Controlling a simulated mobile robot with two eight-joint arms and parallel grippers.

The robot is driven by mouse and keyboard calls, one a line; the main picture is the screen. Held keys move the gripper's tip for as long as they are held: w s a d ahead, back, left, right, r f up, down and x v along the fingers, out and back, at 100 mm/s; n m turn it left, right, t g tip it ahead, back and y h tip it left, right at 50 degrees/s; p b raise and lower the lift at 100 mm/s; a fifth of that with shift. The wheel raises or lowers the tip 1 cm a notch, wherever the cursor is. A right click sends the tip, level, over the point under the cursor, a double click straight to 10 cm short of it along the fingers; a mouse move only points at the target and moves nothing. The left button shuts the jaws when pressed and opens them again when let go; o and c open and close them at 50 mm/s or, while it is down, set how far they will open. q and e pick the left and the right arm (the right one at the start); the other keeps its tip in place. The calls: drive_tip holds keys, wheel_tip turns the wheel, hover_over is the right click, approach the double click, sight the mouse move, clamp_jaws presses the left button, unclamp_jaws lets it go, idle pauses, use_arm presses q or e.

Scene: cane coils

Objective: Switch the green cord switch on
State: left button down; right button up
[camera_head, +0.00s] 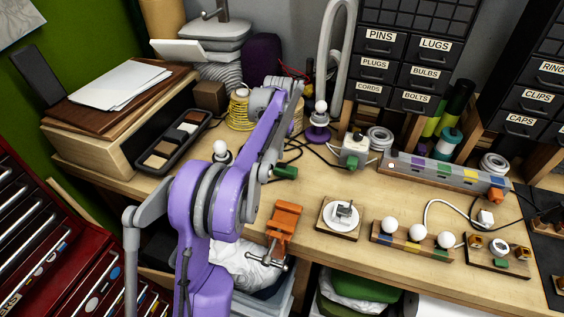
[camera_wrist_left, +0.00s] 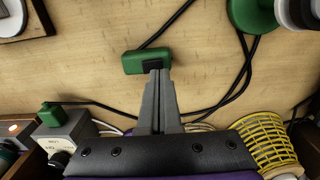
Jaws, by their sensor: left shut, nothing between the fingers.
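The green cord switch (camera_head: 286,172) lies on the wooden bench, just right of my left gripper in the head view. In the left wrist view the green cord switch (camera_wrist_left: 133,63) is a small green block with a black rocker (camera_wrist_left: 151,64) and a dark cord leading off. My left gripper (camera_wrist_left: 158,73) is shut and empty. Its fingertips overlap the rocker's near edge in that view; I cannot tell whether they touch it. In the head view my left gripper (camera_head: 268,171) is partly hidden by its own arm. My right gripper is not in view.
A white box with a green plug (camera_head: 355,150), a purple-based lamp (camera_head: 318,130) and a yellow coil (camera_head: 239,112) stand behind. An orange vise (camera_head: 285,222) is at the front edge. In the left wrist view a green round base (camera_wrist_left: 250,15) is at upper right. Dark cords cross the bench.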

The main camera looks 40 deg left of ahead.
sight(279, 164)
use_arm(q)
wheel_tip(279, 164, up, 4)
drive_tip(key=shift+r+p, duration=0.25)
drive_tip(key=shift+p, duration=0.65)
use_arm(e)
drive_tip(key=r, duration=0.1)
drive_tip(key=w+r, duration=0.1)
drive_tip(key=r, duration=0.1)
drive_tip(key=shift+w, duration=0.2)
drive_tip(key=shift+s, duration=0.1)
use_arm(q)
drive_tip(key=s+d+r+m+t, duration=0.15)
drive_tip(key=s+d, duration=0.25)
drive_tip(key=d, duration=0.5)
drive_tip(key=s+d+f+m+t, duration=0.1)
drive_tip(key=s+d+f+t, duration=0.1)
drive_tip(key=s+d, duration=0.6)
drive_tip(key=s+d+f+m+t, duration=0.1)
drive_tip(key=s+d+f, duration=0.3)
drive_tip(key=s+d, duration=0.4)
drive_tip(key=s+t, duration=0.1)
drive_tip(key=s, duration=0.3)
drive_tip(key=shift+f, duration=0.25)
drive_tip(key=shift+s+a, duration=0.15)
drive_tip(key=shift+a, duration=0.05)
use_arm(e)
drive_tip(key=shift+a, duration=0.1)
